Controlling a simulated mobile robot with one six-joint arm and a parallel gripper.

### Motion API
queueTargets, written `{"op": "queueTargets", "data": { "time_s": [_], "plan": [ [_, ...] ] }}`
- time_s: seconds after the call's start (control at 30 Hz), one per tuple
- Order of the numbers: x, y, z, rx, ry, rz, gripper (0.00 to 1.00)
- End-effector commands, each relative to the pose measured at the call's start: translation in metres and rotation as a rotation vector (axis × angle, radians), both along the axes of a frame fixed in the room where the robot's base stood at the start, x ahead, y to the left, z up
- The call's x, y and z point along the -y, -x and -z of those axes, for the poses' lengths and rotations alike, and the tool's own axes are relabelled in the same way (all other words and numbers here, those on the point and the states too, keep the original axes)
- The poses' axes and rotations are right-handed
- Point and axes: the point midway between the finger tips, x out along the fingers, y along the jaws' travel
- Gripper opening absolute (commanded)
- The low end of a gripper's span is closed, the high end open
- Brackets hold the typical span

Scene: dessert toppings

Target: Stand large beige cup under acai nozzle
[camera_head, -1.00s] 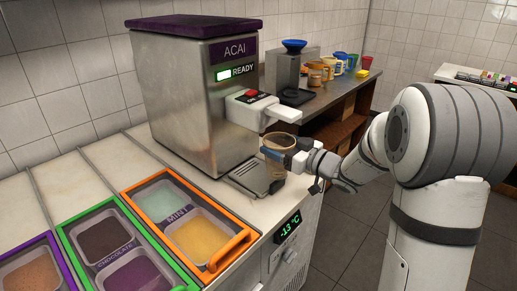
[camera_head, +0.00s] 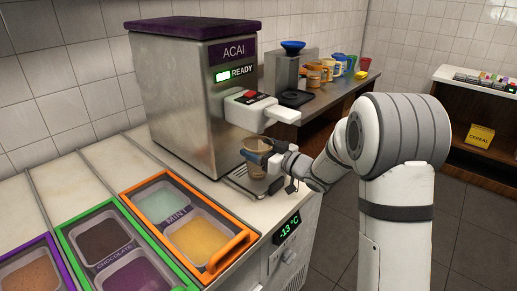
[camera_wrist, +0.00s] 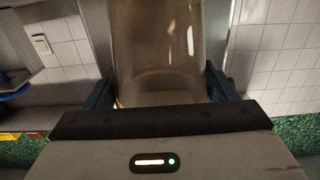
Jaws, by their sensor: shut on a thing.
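The large beige cup (camera_head: 254,152) is upright in my gripper (camera_head: 262,160), low in front of the acai machine (camera_head: 190,95). It is below the white dispensing head (camera_head: 262,113) and over or on the drip tray (camera_head: 237,186); I cannot tell whether its base touches the tray. The nozzle opening itself is hidden under the head. In the wrist view the translucent cup (camera_wrist: 160,50) fills the space between the two dark fingers of my gripper (camera_wrist: 160,88), which are shut on its sides.
Topping tubs in an orange frame (camera_head: 235,250) and a green frame (camera_head: 85,235) sit left of the tray. A back counter (camera_head: 340,95) holds several cups and a grey machine (camera_head: 283,75). A shelf with a cereal box (camera_head: 480,138) stands at right.

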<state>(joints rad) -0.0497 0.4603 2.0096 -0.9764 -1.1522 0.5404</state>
Motion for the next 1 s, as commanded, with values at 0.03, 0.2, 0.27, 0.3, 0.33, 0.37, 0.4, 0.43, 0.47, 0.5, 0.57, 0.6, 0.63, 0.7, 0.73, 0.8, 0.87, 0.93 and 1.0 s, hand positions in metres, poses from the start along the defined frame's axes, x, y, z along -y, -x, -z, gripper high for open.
{"op": "queueTargets", "data": {
  "time_s": [0.03, 0.2, 0.27, 0.3, 0.33, 0.37, 0.4, 0.43, 0.47, 0.5, 0.57, 0.6, 0.63, 0.7, 0.73, 0.8, 0.87, 0.93, 1.0],
  "plan": [
    [0.000, 0.000, 0.002, 0.000, 0.000, 0.000, 0.41],
    [0.000, 0.000, 0.003, 0.000, 0.000, -0.001, 0.85],
    [0.000, 0.000, 0.003, 0.000, 0.000, -0.001, 0.90],
    [0.000, 0.000, 0.003, 0.000, 0.000, -0.001, 0.93],
    [0.000, 0.000, 0.003, 0.000, 0.000, -0.001, 0.96],
    [-0.001, 0.000, 0.003, 0.000, 0.000, -0.001, 0.98],
    [-0.001, 0.000, 0.003, 0.000, 0.000, -0.001, 1.00],
    [-0.001, 0.000, 0.003, 0.000, 0.000, -0.001, 1.00],
    [-0.001, 0.000, 0.003, 0.000, 0.000, -0.001, 1.00],
    [-0.001, 0.000, 0.003, 0.000, 0.000, -0.001, 1.00],
    [-0.001, 0.000, 0.003, 0.000, 0.000, -0.001, 1.00],
    [-0.001, 0.000, 0.002, 0.000, 0.000, -0.002, 1.00],
    [-0.001, 0.000, 0.001, 0.000, 0.000, -0.002, 1.00],
    [-0.001, 0.001, -0.003, 0.000, 0.000, -0.002, 1.00],
    [0.003, 0.003, -0.001, 0.000, 0.000, 0.000, 1.00],
    [0.012, 0.009, 0.000, -0.001, -0.001, 0.001, 1.00],
    [0.021, 0.016, 0.000, -0.001, 0.001, 0.002, 1.00],
    [0.034, 0.026, 0.000, 0.001, -0.001, 0.003, 1.00],
    [0.046, 0.036, 0.000, 0.000, 0.000, 0.003, 1.00]
  ]
}}
